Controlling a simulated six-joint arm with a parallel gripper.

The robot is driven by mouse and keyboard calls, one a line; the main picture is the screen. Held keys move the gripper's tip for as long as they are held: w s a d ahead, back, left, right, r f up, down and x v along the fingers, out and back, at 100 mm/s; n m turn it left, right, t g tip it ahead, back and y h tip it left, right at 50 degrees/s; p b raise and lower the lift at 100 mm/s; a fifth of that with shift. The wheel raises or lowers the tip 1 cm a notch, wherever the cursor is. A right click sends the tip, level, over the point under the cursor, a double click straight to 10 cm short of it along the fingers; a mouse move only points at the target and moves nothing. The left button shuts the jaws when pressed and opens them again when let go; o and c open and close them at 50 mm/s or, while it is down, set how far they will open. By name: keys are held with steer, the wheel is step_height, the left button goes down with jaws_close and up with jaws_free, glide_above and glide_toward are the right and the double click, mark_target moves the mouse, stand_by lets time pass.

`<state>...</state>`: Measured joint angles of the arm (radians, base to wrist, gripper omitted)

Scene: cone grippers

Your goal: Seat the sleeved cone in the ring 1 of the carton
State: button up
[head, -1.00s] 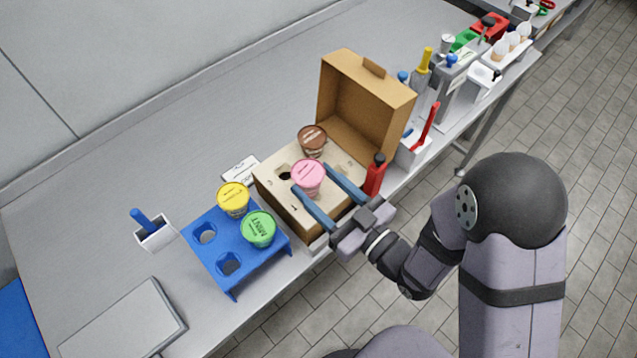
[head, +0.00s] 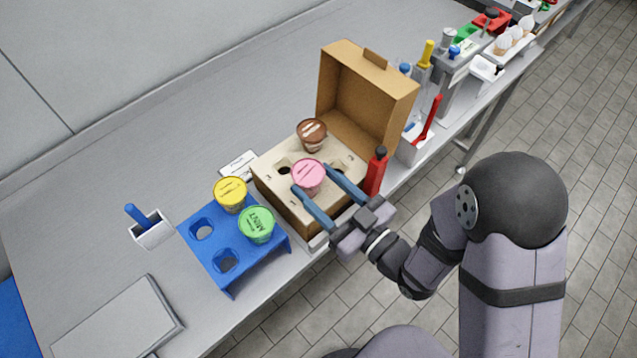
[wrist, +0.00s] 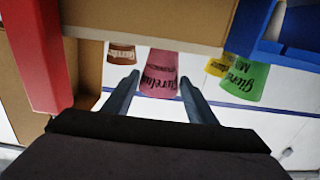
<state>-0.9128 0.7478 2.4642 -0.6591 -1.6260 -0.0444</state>
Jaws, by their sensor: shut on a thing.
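The pink-lidded sleeved cone (head: 308,177) is held between the two blue fingers of my gripper (head: 313,181), over the front part of the open carton (head: 286,212). In the wrist view the pink cone (wrist: 163,72) sits between both fingers (wrist: 159,88), its printed sleeve showing. The head view does not show whether its tip is in a hole. The carton's pale insert has open holes at left (head: 284,170) and right (head: 340,165). A brown-lidded cone (head: 312,133) stands at the insert's back. I cannot read the ring numbers.
A blue rack (head: 212,259) left of the carton holds a yellow cone (head: 230,192) and a green cone (head: 256,224). A red bottle (head: 376,172) stands close at the carton's right. The raised lid (head: 367,95) rises behind. The bench at far left is mostly clear.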

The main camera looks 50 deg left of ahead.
steer(key=shift+f+b, duration=0.4)
steer(key=shift+f, duration=0.05)
steer(key=o, duration=1.2)
steer(key=shift+d+f+b, duration=0.1)
steer(key=shift+d+b, duration=0.2)
steer(key=shift+d, duration=0.25)
steer(key=d, duration=0.1)
steer(key=d+p, duration=0.2)
steer(key=shift+d+r, duration=0.25)
steer(key=shift+d, duration=0.15)
steer(key=shift+d+f+p, duration=0.15)
steer(key=shift+d+p, duration=1)
steer(key=shift+d, duration=0.1)
